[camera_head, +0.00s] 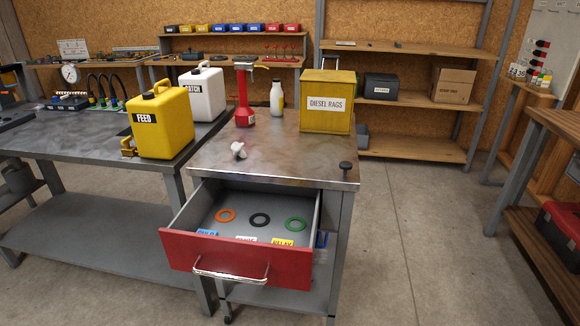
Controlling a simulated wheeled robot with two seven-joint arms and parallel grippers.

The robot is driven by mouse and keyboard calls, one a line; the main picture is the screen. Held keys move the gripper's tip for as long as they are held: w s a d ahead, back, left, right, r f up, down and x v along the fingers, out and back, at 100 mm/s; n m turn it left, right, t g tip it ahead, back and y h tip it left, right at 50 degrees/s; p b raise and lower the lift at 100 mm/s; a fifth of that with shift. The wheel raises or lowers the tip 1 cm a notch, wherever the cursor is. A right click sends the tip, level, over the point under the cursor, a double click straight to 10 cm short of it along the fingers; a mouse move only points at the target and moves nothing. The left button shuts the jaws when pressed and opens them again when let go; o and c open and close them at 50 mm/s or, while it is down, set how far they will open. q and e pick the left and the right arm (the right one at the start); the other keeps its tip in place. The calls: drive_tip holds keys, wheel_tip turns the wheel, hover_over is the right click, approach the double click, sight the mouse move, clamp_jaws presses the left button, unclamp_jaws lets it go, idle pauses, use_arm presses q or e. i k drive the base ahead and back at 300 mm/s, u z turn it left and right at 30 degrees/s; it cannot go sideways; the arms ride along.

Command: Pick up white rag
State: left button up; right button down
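A small white crumpled-looking object (238,150), which may be the white rag, lies on the metal top of the cabinet (290,155), left of its middle. It is too small to tell for sure that it is cloth. A yellow box labelled "DIESEL RAGS" (326,119) stands at the back right of the same top; its inside is hidden. Neither of my grippers shows in the head view.
The cabinet's red-fronted drawer (190,250) is open, with orange, black and green rings inside. A red pump-like can (243,108), white bottle (277,98) and black knob (345,168) stand on top. Yellow (165,125) and white jugs (207,92) stand left. Floor right is clear.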

sight(237, 147)
drive_tip(key=u, duration=0.95)
drive_tip(key=k, duration=1.25)
drive_tip(key=u, duration=1.3)
drive_tip(key=i, duration=3.3)
drive_tip(key=z, duration=1.85)
drive_tip(key=i, duration=1)
drive_tip(key=z, duration=1)
